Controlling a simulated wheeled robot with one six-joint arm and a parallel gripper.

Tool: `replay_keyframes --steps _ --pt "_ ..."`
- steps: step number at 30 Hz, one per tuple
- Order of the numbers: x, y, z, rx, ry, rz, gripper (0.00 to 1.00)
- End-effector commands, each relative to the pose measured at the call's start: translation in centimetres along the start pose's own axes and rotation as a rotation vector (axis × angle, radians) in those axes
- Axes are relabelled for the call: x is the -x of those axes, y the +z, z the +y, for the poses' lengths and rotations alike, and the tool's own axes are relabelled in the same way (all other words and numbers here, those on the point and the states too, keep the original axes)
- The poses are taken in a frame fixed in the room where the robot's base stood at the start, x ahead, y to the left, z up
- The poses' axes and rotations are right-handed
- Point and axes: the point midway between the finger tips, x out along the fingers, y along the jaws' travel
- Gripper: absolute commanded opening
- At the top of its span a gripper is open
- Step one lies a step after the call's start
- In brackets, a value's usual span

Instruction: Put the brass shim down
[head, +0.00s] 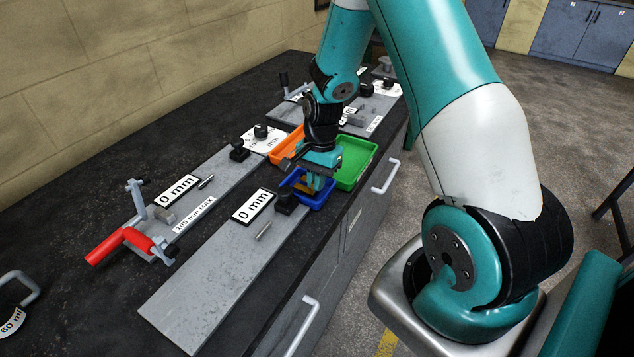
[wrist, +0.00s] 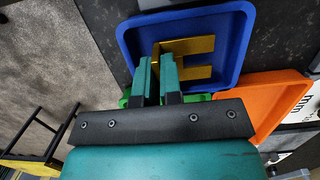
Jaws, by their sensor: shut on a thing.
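My gripper (wrist: 157,78) is shut on the brass shim (wrist: 205,46), a flat golden plate with slots cut into it. In the wrist view, the shim shows against the inside of the blue tray (wrist: 135,46). In the head view, my gripper (head: 316,176) points down over the blue tray (head: 325,203), and a bit of the shim (head: 314,184) shows below it. I cannot tell whether the shim touches the tray floor. The fingers hide part of the shim.
An orange tray (head: 283,147) and a green tray (head: 357,163) stand close to the blue one. A black block (head: 286,203) on a grey plate (head: 210,294) sits just left of the blue tray. A red-handled clamp (head: 122,241) stands further left.

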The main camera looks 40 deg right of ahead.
Motion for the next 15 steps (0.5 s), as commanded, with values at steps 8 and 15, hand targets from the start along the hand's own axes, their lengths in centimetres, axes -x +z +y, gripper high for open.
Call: replay_keyframes --steps 8,15 --pt "-1.4 -0.3 0.0 -0.001 -0.002 0.001 0.0" --pt "-1.8 -0.3 0.0 -0.001 -0.001 0.001 0.08"
